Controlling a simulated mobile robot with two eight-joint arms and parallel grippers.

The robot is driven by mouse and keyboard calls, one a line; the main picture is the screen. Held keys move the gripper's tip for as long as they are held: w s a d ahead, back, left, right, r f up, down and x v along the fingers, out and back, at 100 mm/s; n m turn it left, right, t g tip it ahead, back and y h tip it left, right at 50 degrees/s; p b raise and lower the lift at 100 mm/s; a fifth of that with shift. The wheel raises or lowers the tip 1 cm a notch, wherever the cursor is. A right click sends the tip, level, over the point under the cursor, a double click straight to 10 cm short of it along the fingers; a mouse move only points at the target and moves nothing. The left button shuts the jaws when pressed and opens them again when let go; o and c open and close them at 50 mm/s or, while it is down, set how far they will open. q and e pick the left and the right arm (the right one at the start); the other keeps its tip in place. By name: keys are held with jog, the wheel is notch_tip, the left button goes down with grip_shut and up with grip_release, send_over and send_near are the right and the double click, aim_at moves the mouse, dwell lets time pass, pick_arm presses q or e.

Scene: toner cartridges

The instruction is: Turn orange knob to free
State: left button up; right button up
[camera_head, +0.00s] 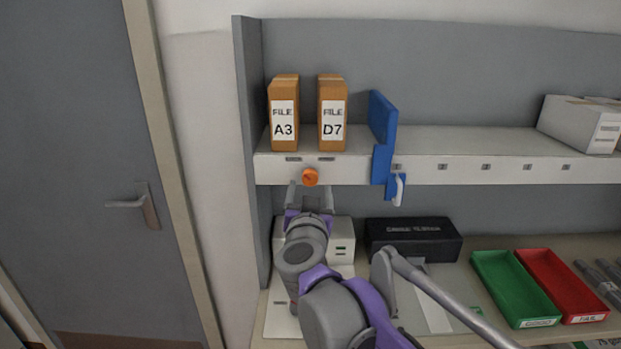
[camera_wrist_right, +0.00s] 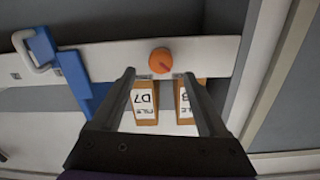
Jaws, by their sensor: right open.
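The orange knob (camera_head: 310,177) sits on the front edge of the upper shelf, below the file boxes. It also shows in the right wrist view (camera_wrist_right: 161,61), with a dark red mark on its face. My right gripper (camera_head: 310,190) is open and empty, just below the knob in the head view. In the right wrist view the fingers of my right gripper (camera_wrist_right: 157,76) stand apart, with the knob between and beyond their tips. I cannot see the fingers touching the knob. My left gripper is not in view.
File boxes A3 (camera_head: 284,115) and D7 (camera_head: 332,115) stand above the knob. A blue divider (camera_head: 382,118) and a blue bracket with a white handle (camera_head: 398,188) are to the right. Below are a black box (camera_head: 413,240), a green tray (camera_head: 484,262) and a red tray (camera_head: 598,304).

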aim_at(310, 179)
jog(key=w, duration=0.5)
jog(key=shift+p, duration=0.4)
jog(key=shift+s, duration=0.1)
grip_shut()
